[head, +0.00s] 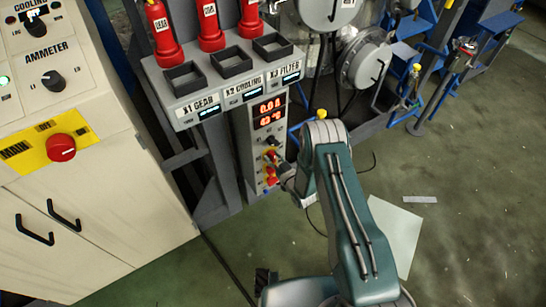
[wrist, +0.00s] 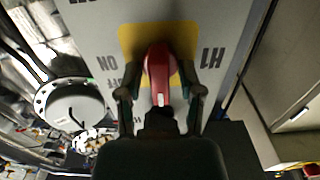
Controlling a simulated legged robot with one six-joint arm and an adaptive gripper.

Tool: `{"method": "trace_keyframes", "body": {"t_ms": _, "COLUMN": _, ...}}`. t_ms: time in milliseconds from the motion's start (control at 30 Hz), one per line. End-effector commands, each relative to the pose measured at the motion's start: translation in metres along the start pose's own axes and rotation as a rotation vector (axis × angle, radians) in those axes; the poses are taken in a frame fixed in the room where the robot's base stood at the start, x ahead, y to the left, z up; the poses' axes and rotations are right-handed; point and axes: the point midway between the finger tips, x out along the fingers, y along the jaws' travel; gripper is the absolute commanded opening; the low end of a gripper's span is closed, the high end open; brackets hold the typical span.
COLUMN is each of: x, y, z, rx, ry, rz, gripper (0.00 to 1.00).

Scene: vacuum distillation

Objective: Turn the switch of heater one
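The heater one switch is a red knob (wrist: 160,72) on a yellow square plate (wrist: 130,38), labelled H1, in the middle of the wrist view. ON and part of OFF are printed to its left. My gripper (wrist: 160,94) is open, with one finger on each side of the knob and a visible gap on both sides. In the head view my gripper (head: 284,172) is at the front of the narrow grey control box (head: 245,150) with red digits. It partly hides the red and yellow switches there, so I cannot tell which is H1.
A shelf above the box holds black square bins (head: 232,62) and red bottles (head: 210,25). A cream cabinet (head: 75,190) with a red emergency button (head: 61,147) stands at the left. Round metal vessels (head: 365,62) are behind. The green floor at right is mostly clear.

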Motion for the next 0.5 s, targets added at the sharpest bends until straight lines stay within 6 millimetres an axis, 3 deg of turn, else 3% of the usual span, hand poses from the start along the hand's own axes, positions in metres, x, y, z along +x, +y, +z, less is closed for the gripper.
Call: {"method": "trace_keyframes", "body": {"t_ms": 500, "x": 0.0002, "y": 0.0005, "z": -0.0001, "rx": 0.130, "ry": 0.000, "rz": -0.001, "gripper": 0.01}}
